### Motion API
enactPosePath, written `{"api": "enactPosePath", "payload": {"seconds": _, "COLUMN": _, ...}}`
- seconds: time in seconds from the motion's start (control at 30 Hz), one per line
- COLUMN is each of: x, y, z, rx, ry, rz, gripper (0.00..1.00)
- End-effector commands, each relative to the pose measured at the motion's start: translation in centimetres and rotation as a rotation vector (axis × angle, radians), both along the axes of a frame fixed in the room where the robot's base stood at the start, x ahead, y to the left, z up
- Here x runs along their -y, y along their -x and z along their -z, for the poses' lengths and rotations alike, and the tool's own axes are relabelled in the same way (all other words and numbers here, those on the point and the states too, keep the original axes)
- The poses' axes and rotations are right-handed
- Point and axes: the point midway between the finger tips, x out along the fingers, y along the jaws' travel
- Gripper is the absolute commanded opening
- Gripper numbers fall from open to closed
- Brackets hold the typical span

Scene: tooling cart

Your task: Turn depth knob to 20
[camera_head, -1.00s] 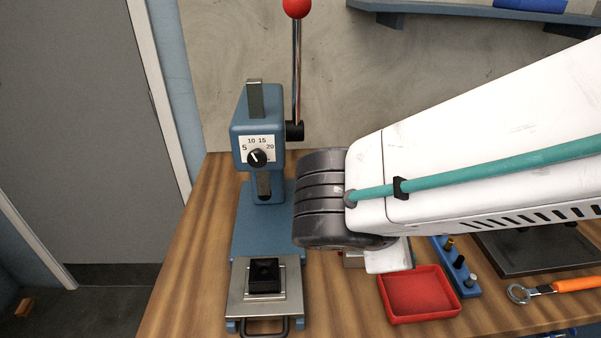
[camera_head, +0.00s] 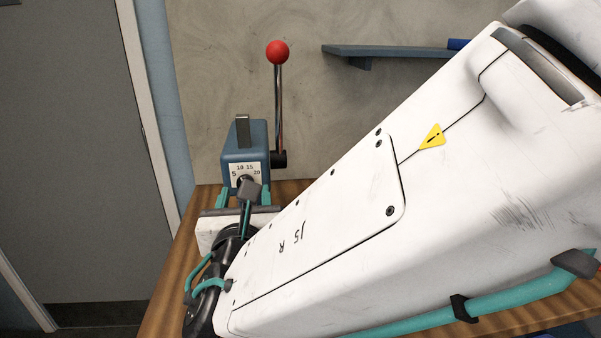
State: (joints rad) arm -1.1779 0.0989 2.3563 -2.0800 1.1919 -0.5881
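The blue press (camera_head: 240,140) stands at the back left of the bench. Its white dial plate (camera_head: 234,171) shows 5, 10, 15 and 20. The black depth knob (camera_head: 244,180) is mostly hidden behind a dark grey part on my gripper, so its pointer cannot be read. My gripper (camera_head: 244,194) is in front of the press, just below the dial. Its two teal fingers stand apart, one towards each side of the press. The gap looks empty, but the fingertips are partly hidden, and I cannot tell whether they touch the knob.
The press lever with its red ball (camera_head: 277,52) rises at the press's right side. A blue-grey shelf (camera_head: 385,51) hangs on the wall. My arm covers most of the wooden bench (camera_head: 172,290). A grey door (camera_head: 70,150) is at the left.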

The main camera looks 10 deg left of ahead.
Motion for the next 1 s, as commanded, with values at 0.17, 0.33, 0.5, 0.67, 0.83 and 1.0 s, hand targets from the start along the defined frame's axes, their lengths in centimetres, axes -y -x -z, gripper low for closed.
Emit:
{"api": "enactPosePath", "payload": {"seconds": 0.17, "x": -0.6, "y": -2.1, "z": 0.0, "rx": -0.001, "ry": 0.0, "rz": 0.001, "gripper": 0.5}}
{"api": "enactPosePath", "payload": {"seconds": 0.33, "x": -0.8, "y": -2.7, "z": 0.0, "rx": -0.001, "ry": -0.001, "rz": -0.002, "gripper": 0.5}}
{"api": "enactPosePath", "payload": {"seconds": 0.5, "x": -0.9, "y": -2.6, "z": 0.0, "rx": -0.001, "ry": -0.001, "rz": -0.004, "gripper": 0.5}}
{"api": "enactPosePath", "payload": {"seconds": 0.67, "x": -0.9, "y": -2.6, "z": 0.0, "rx": -0.001, "ry": -0.001, "rz": -0.004, "gripper": 0.14}}
{"api": "enactPosePath", "payload": {"seconds": 0.83, "x": -0.1, "y": -2.7, "z": 0.0, "rx": -0.001, "ry": -0.003, "rz": -0.001, "gripper": 0.07}}
{"api": "enactPosePath", "payload": {"seconds": 1.0, "x": -0.5, "y": -2.7, "z": 0.1, "rx": -0.006, "ry": -0.022, "rz": 0.003, "gripper": 0.06}}
